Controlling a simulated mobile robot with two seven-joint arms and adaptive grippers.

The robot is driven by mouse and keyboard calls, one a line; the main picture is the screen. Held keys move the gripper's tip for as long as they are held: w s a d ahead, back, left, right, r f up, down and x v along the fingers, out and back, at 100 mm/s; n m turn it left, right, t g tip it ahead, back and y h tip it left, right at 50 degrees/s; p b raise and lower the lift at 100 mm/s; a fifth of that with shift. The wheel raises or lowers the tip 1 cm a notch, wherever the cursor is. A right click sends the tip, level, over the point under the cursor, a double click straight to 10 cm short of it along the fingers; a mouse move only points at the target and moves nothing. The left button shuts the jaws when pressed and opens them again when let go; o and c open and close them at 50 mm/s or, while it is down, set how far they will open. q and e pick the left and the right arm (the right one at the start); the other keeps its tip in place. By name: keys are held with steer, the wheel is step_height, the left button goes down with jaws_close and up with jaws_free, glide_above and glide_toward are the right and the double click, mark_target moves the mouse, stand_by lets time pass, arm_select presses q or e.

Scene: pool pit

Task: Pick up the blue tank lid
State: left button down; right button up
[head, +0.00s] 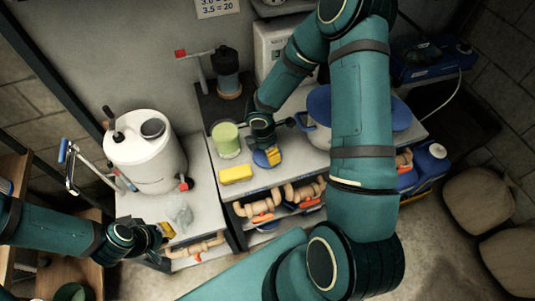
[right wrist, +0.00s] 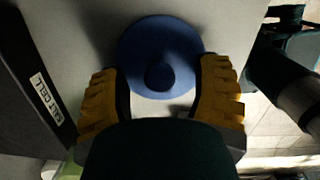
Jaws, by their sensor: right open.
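The blue tank lid (right wrist: 158,45) is a round disc with a raised central knob. It lies on the light bench top and fills the gap between the yellow finger pads of my right gripper (right wrist: 160,95) in the right wrist view. The pads stand apart, one either side of its near part, and the jaws are open. In the head view the lid (head: 260,159) is partly hidden under my right gripper (head: 268,152). My left gripper (head: 160,235) is low at the left by the bench's front edge; its finger gap is not clear.
A white tank (head: 146,160) stands on the left bench. A clear object (head: 181,218) is near my left gripper.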

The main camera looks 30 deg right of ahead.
steer(key=shift+f, duration=0.5)
jaws_close()
